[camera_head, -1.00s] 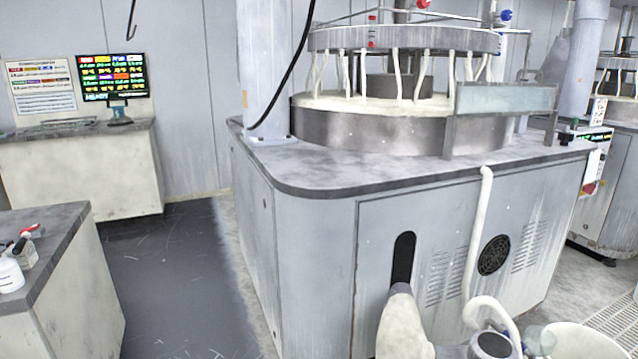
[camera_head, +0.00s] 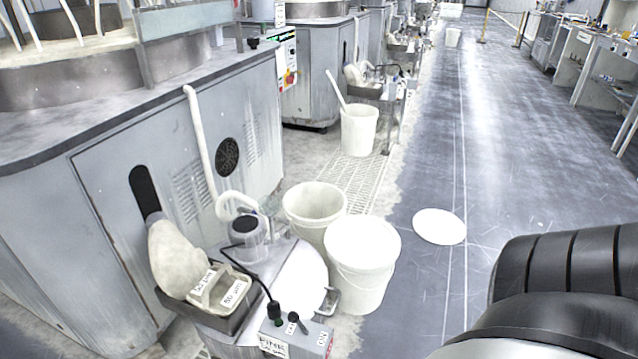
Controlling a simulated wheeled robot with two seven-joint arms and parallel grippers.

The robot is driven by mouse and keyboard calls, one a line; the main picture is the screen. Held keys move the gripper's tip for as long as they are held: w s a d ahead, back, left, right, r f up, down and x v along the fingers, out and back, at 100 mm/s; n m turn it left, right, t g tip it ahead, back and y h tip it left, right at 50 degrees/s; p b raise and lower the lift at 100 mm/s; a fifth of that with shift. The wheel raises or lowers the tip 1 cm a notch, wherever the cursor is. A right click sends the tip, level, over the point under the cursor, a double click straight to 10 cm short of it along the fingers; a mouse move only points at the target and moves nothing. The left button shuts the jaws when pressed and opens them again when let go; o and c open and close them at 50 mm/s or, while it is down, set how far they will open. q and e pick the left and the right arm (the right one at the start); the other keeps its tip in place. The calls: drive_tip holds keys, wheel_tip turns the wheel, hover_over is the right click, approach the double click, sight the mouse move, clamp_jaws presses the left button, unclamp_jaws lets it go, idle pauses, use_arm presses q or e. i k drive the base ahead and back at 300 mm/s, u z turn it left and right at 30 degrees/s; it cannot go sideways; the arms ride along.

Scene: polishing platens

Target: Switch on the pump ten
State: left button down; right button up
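A slurry pump unit with a grey round motor (camera_head: 247,232) stands beside the nearest polishing machine, at the lower middle. A grey control box (camera_head: 297,342) sits at its front edge, at the bottom of the view. The box carries a black cable plug, a small dark switch (camera_head: 304,324) and white labels, which are too small to read surely. I cannot tell the switch's position or whether this unit is pump ten. A similar unit (camera_head: 368,78) stands farther down the row. Neither of my grippers is in view; only a black part of my arm shows at the lower right.
A lidded white bucket (camera_head: 362,255) and an open bucket (camera_head: 312,207) stand right of the pump. A white lid (camera_head: 439,227) lies on the floor. Another bucket (camera_head: 359,130) stands beyond a floor grate (camera_head: 350,178). The grey aisle (camera_head: 470,150) to the right is largely clear.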

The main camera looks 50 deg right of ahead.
sight(293, 316)
drive_tip(key=u, duration=0.1)
drive_tip(key=k, duration=0.7)
drive_tip(key=z, duration=1.15)
drive_tip(key=i, duration=1)
drive_tip(key=u, duration=0.5)
drive_tip(key=k, duration=0.4)
drive_tip(key=z, duration=0.45)
drive_tip(key=i, duration=0.5)
